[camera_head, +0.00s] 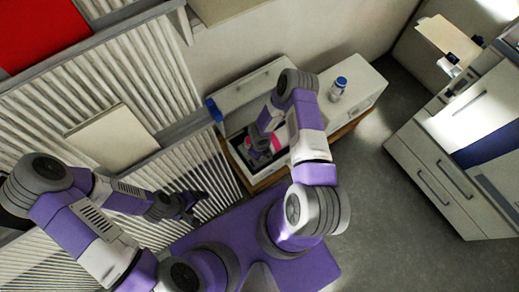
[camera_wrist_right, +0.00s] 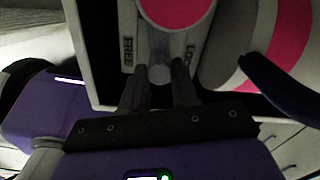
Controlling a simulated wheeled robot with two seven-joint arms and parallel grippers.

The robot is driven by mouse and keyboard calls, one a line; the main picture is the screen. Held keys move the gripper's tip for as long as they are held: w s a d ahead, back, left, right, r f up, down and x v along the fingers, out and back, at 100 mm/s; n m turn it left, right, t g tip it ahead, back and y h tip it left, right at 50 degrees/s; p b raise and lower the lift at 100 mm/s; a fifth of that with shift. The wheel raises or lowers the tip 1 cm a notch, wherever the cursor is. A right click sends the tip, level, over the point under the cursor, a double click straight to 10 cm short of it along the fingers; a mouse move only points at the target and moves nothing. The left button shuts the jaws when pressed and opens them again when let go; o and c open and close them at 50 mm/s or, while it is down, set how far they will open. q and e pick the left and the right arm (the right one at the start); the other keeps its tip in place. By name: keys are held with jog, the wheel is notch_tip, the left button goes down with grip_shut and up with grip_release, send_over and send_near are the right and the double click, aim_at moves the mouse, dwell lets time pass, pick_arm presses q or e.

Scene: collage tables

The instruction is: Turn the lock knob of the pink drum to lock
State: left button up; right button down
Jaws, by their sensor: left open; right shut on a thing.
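The pink drum (camera_head: 277,145) sits in the open white box on the low cabinet, largely hidden by my right arm. In the right wrist view its pink and grey banded side (camera_wrist_right: 288,35) shows at the right. The lock knob (camera_wrist_right: 159,74) has a grey tip, between the words FREE on the left and LOCK on the right, below a pink disc (camera_wrist_right: 178,8). My right gripper (camera_wrist_right: 159,88) is shut on the knob tip, one finger on each side; it also shows in the head view (camera_head: 259,152). My left gripper (camera_head: 197,203) is open and empty, away from the drum.
A white bottle with a blue cap (camera_head: 338,88) stands on the cabinet top at right. A blue object (camera_head: 214,110) is at the box's left corner; a dark blue bar (camera_wrist_right: 285,90) shows beside the drum. Ribbed panels (camera_head: 150,70) stand at left.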

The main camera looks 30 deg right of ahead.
jog(key=shift+m, duration=1)
jog(key=c, duration=0.8)
grip_release()
jog(key=shift+c, duration=0.2)
notch_tip(320, 180, up, 8)
jog(key=p, duration=0.3)
jog(key=shift+f, duration=0.15)
jog(key=shift+a, duration=0.1)
